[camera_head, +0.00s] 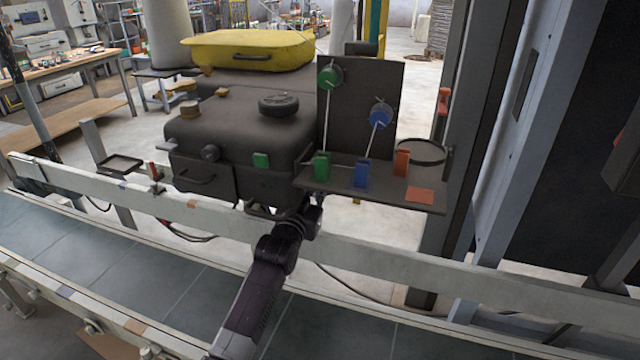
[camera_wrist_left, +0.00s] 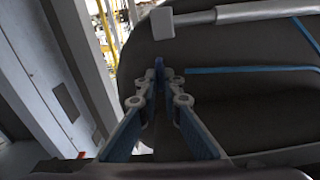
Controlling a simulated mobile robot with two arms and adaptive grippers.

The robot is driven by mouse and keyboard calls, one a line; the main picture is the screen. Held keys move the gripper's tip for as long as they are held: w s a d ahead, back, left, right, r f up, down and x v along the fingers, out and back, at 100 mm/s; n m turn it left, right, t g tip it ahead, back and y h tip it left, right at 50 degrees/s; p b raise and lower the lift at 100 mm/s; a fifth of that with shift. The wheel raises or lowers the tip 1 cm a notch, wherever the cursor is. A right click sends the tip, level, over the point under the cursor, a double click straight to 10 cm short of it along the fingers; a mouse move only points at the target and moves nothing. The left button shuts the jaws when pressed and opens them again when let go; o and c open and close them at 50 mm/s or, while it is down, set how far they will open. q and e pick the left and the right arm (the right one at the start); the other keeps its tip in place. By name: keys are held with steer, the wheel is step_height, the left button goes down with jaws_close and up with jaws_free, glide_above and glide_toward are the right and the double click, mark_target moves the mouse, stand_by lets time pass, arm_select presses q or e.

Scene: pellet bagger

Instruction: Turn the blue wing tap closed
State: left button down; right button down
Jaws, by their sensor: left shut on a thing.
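In the left wrist view, a small dark blue piece, the blue wing tap (camera_wrist_left: 158,64), shows at the fingertips of my left gripper (camera_wrist_left: 160,84). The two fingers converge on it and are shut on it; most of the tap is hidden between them. A thin blue pipe (camera_wrist_left: 250,70) runs to the right at about the tap's height, across a dark rounded body (camera_wrist_left: 240,110). In the head view my left arm reaches up from the bottom to beneath the machine (camera_head: 245,135); the fingers and tap are hidden there. How far the tap is turned cannot be told. My right gripper is not in view.
A dark shelf (camera_head: 425,200) with green, blue and red blocks juts out above my left wrist. A pale rail (camera_head: 400,255) and conveyor (camera_head: 150,270) run in front of the machine. A grey bar (camera_wrist_left: 235,14) crosses above the fingers in the wrist view.

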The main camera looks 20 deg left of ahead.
arm_select(q)
steer(key=shift+d+f+m+p, duration=0.15)
steer(key=shift+m+p, duration=0.3)
steer(key=shift+m, duration=3.7)
steer(key=shift+d+f+m+p, duration=0.1)
steer(key=shift+m+p, duration=0.35)
steer(key=shift+m, duration=3.7)
steer(key=c, duration=2.1)
jaws_free()
steer(key=s, duration=1.2)
steer(key=shift+a, duration=0.25)
